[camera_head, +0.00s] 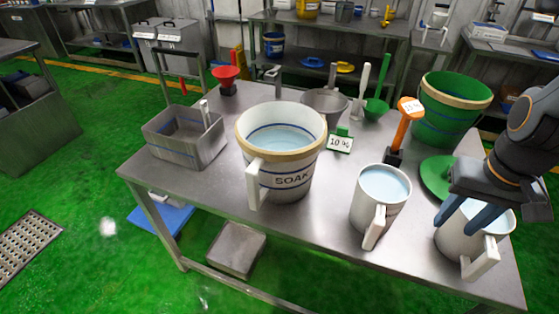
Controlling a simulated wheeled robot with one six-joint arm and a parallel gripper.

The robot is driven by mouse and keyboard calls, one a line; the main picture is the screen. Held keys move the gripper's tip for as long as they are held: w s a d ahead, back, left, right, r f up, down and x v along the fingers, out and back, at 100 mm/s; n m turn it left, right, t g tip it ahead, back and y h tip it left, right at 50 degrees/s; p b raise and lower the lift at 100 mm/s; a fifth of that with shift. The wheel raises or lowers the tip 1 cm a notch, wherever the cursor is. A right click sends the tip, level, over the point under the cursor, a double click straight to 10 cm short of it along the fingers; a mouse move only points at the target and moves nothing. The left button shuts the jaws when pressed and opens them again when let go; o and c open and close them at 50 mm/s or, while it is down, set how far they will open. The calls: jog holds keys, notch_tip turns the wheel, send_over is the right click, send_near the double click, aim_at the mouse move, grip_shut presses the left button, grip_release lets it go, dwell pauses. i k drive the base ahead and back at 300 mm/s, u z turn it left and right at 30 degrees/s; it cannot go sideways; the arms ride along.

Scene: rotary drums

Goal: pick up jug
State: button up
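Three white jugs stand on the steel table. The large one (268,178) has a tan rim, blue bands, the word SOAK and liquid inside. A smaller plain jug (372,207) with pale liquid stands right of it, its handle toward the front. Another plain jug (458,243) stands near the table's right front corner, its handle toward the front right. My gripper (457,222) is over this right jug, with its two dark fingers spread apart and reaching down across its rim. The fingers hide part of the jug's top. I cannot tell whether they touch it.
The table's front left is clear.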

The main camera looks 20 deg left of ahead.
aim_at(382, 191)
jog(key=k, duration=1)
jog(key=u, duration=1.7)
jog(key=i, duration=1.2)
jog(key=z, duration=1.75)
